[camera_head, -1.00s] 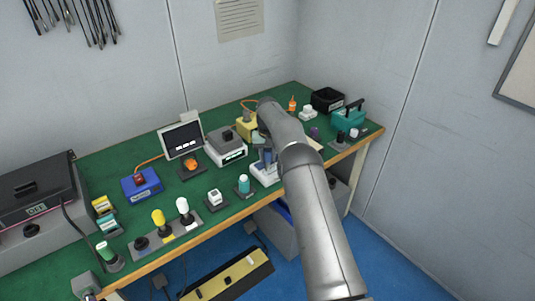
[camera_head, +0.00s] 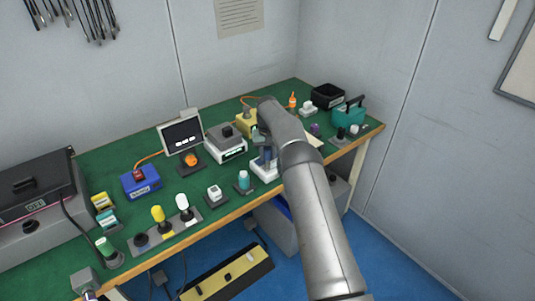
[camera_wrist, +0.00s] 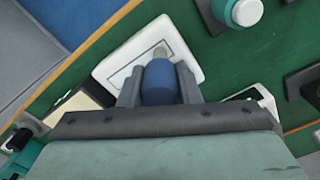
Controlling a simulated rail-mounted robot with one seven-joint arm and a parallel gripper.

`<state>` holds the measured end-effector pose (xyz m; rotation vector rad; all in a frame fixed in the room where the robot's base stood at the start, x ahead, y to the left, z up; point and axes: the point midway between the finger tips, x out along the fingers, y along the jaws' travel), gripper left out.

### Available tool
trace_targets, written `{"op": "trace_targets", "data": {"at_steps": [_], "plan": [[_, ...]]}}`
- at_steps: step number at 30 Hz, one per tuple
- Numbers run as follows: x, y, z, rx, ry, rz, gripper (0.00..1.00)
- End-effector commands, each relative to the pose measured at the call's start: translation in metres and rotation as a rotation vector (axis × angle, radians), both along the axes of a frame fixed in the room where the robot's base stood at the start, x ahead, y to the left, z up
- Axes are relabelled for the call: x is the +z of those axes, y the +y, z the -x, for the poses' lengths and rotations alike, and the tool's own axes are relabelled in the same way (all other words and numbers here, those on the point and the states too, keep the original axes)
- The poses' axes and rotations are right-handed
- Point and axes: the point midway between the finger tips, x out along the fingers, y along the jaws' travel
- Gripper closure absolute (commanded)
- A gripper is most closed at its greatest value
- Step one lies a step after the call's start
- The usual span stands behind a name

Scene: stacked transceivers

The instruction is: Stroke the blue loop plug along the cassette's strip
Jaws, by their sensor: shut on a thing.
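My gripper (camera_wrist: 159,82) is shut on the blue loop plug (camera_wrist: 160,84), with one grey finger on each side of it. A beige tip shows at the plug's far end in the wrist view. The white cassette (camera_wrist: 112,66) lies beyond the fingers, with a thin outlined strip (camera_wrist: 122,78) on its face. The plug's tip is over the cassette; I cannot tell whether it touches. In the head view the cassette (camera_head: 262,175) sits near the bench's front edge, partly hidden by my arm and gripper (camera_head: 266,158).
A teal-capped holder (camera_head: 243,180) stands just left of the cassette, and a grey scale-like device (camera_head: 226,142) stands behind it. A white-topped block (camera_head: 215,194) is farther left. The bench's wooden front edge (camera_head: 232,216) is close. Green surface is open behind the front row.

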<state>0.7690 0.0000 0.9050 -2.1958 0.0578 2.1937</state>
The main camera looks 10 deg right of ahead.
Motion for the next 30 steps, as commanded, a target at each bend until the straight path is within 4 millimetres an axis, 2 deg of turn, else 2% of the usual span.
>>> {"op": "trace_targets", "data": {"at_steps": [17,30], "plan": [[-0.001,-0.001,0.0,0.0,0.001,0.0,1.0],[-0.001,-0.022,-0.011,-0.001,0.0,0.0,1.0]]}}
